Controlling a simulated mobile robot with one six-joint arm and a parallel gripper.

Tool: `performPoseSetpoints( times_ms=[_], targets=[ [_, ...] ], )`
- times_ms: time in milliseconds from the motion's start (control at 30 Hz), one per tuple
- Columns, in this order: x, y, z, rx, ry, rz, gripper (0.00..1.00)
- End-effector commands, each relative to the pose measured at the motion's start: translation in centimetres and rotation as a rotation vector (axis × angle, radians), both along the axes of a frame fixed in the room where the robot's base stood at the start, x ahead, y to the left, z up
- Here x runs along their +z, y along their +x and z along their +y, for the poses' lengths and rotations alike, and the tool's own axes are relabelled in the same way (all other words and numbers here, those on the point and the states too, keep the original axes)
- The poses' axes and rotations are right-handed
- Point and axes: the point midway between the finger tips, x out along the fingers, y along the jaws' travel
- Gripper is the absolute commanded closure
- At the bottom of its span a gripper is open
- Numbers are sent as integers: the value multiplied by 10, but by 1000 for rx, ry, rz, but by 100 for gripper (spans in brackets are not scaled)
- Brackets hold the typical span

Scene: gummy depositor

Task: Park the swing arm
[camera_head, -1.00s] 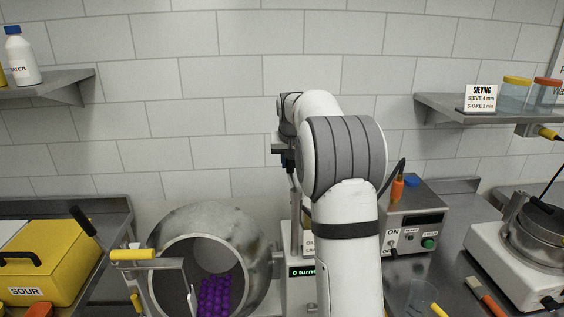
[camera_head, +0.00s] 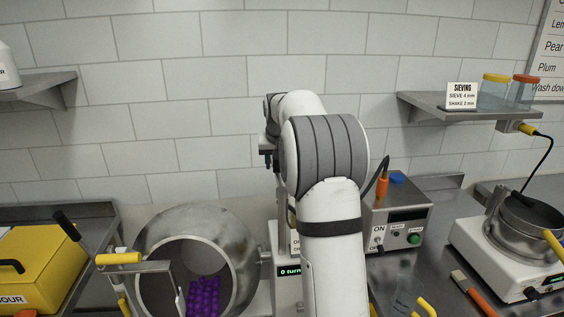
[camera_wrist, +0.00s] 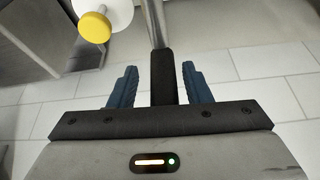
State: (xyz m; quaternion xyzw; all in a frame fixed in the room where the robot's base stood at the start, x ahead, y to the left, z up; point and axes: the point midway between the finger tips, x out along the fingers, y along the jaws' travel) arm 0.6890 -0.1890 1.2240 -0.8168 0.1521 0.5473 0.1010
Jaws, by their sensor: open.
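A metal rod with a black grip (camera_wrist: 163,78) shows in the wrist view; I take it to be part of the swing arm, but cannot be sure. My gripper (camera_wrist: 159,70) is open, with one blue finger on each side of the black grip. I see a gap on both sides, and the fingers are not closed on it. In the head view my own arm hides most of the gripper and whatever it faces.
A steel drum (camera_head: 237,235) with purple pieces inside stands left of my arm. A control box (camera_head: 405,205) with a green button stands right. A yellow bin (camera_head: 45,262), a sieve machine (camera_head: 500,255) and wall shelves (camera_head: 425,104) flank them.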

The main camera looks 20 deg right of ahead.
Motion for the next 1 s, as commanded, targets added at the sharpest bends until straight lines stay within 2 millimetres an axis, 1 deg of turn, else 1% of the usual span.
performPoseSetpoints(
  times_ms=[133,233,500,700,1000],
  targets=[
    [1,0,0,0,0,-2,56],
    [8,-2,1,0,-1,-4,56],
    [49,-20,8,0,-1,-5,56],
    [69,-28,11,0,-1,-2,56],
    [72,-30,11,-1,-1,0,56]
  ],
)
